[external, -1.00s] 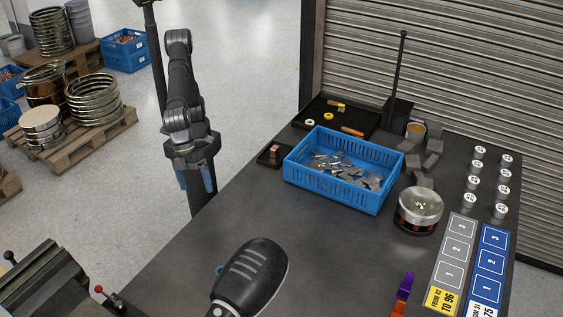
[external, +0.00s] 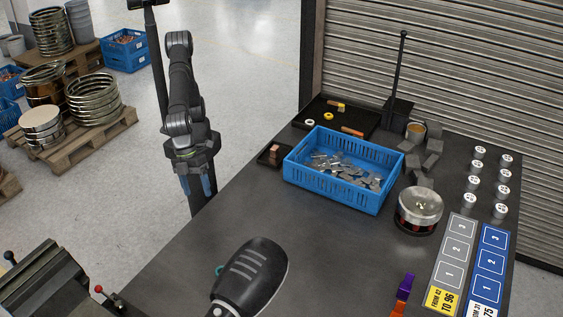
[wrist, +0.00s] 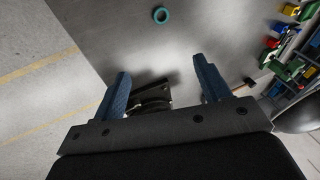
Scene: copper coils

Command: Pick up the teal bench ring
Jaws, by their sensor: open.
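The teal bench ring (wrist: 161,15) lies on the grey bench top at the top of the wrist view, beyond my fingertips. In the external view only a small teal edge (external: 219,270) shows, mostly hidden behind a dark rounded object. My gripper (external: 196,185) hangs beside the bench's left edge in the external view, fingers pointing down. In the wrist view my gripper (wrist: 162,70) has its two blue fingers spread wide apart with nothing between them. The ring is apart from the fingers.
The dark rounded object with pale stripes (external: 250,272) is at the bench's front. A blue crate (external: 333,196) of metal pieces, a round metal dish (external: 420,204) and a small dark tray (external: 266,160) stand farther back. The bench middle is clear.

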